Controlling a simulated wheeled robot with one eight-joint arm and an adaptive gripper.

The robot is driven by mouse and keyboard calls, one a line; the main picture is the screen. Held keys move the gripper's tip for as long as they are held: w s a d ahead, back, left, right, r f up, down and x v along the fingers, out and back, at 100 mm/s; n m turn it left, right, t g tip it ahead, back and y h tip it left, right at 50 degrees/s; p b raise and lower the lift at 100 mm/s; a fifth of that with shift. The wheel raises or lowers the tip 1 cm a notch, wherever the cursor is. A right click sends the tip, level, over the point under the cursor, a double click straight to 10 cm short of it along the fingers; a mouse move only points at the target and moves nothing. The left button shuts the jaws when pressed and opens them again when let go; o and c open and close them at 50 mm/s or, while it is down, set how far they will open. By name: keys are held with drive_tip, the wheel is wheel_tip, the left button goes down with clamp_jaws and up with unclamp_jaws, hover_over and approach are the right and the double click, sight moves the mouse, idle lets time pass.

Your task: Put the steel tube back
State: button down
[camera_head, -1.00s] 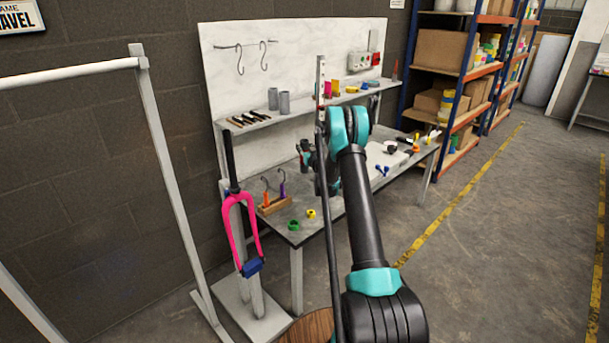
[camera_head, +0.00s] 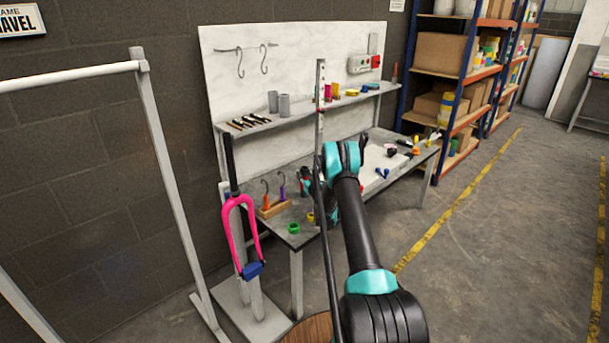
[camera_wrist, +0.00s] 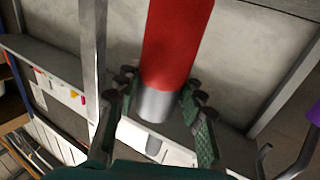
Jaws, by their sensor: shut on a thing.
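In the wrist view a tube (camera_wrist: 168,60) with a red body and a bare steel-grey end stands between the two fingers of my gripper (camera_wrist: 157,88). The fingers are closed on it near its grey end. In the head view my gripper (camera_head: 305,182) is over the bench, right of the pink fork, and the arm hides much of it. A little red shows there, too small to read. Two plain grey cylinders stand upright on the back shelf, one (camera_head: 273,101) left of the other (camera_head: 284,105).
The bench (camera_head: 280,222) carries a wooden block (camera_head: 274,209) with coloured-handled hooks, a green ring (camera_head: 294,228) and small tools. A pink fork (camera_head: 229,225) stands at its left end. A slotted metal strip (camera_head: 320,95) rises upright near my arm. Floor to the right is open.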

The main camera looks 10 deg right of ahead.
drive_tip(key=c, duration=0.9)
unclamp_jaws()
drive_tip(key=shift+s, duration=0.1)
